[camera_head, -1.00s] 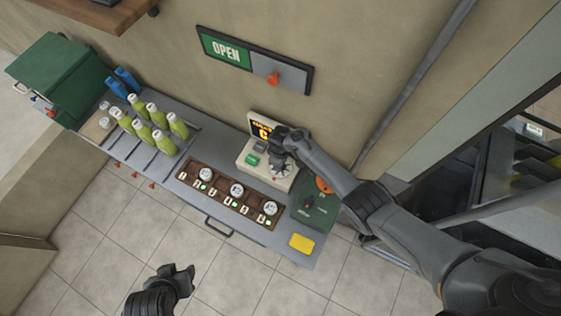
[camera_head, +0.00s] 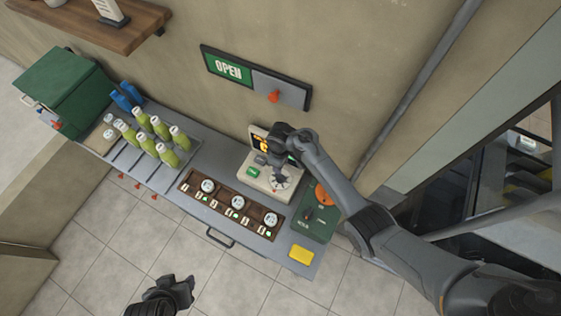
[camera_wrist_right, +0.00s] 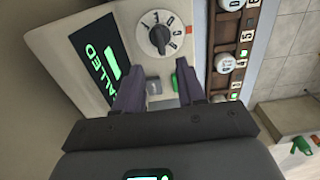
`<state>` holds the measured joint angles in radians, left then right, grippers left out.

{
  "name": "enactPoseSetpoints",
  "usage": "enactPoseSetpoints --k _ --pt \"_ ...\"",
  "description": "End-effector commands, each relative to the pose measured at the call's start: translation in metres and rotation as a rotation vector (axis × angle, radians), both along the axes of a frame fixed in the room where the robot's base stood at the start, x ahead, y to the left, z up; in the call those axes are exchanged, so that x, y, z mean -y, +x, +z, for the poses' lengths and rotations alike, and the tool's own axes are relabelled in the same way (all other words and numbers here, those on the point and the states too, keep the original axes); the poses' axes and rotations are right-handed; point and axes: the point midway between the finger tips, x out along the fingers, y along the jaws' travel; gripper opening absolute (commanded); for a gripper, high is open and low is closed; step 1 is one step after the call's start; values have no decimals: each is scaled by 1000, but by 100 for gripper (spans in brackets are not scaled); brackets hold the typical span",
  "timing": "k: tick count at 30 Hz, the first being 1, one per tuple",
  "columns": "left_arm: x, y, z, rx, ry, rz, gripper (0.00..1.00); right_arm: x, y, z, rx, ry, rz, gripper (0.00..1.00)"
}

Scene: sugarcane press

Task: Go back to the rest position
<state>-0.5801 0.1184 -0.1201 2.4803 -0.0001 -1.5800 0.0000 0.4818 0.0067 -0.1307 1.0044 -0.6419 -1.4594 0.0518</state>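My right gripper (camera_head: 278,160) is over the white control box (camera_head: 258,185) on the counter. In the right wrist view its two dark fingers (camera_wrist_right: 158,85) are spread apart with nothing between them. Beyond them are a grey button (camera_wrist_right: 153,86), a lit green button (camera_wrist_right: 175,82), a round dial (camera_wrist_right: 159,36) and a screen with green text (camera_wrist_right: 102,62). I cannot tell whether the fingertips touch the box. My left gripper (camera_head: 180,288) is low in the head view, over the tiled floor and away from the counter. Its finger opening is unclear.
Several green bottles (camera_head: 152,135) stand on the counter's left part. A brown panel with round dials (camera_head: 230,206), a green panel (camera_head: 318,215) and a yellow block (camera_head: 301,254) lie nearer. An OPEN sign (camera_head: 230,70) hangs on the wall. The floor in front is clear.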

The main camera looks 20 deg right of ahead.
Motion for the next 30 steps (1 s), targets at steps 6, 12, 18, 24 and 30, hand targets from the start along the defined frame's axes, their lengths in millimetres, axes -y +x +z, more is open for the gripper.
enactPoseSetpoints --k 6,12,18,24,30 --pt "-2 0 1 0 8 -5 43 0 0 5 -1 -1 0 39" --pt "-2 0 0 0 8 -5 43 0 0 4 -1 -1 0 39" --pt "-1 0 1 0 5 -4 43 1 -2 4 3 -2 -5 39" --pt "0 0 6 0 -2 1 43 9 -25 4 36 -6 -60 39" --pt "1 0 15 0 -5 4 43 24 -80 19 109 -9 -182 39"
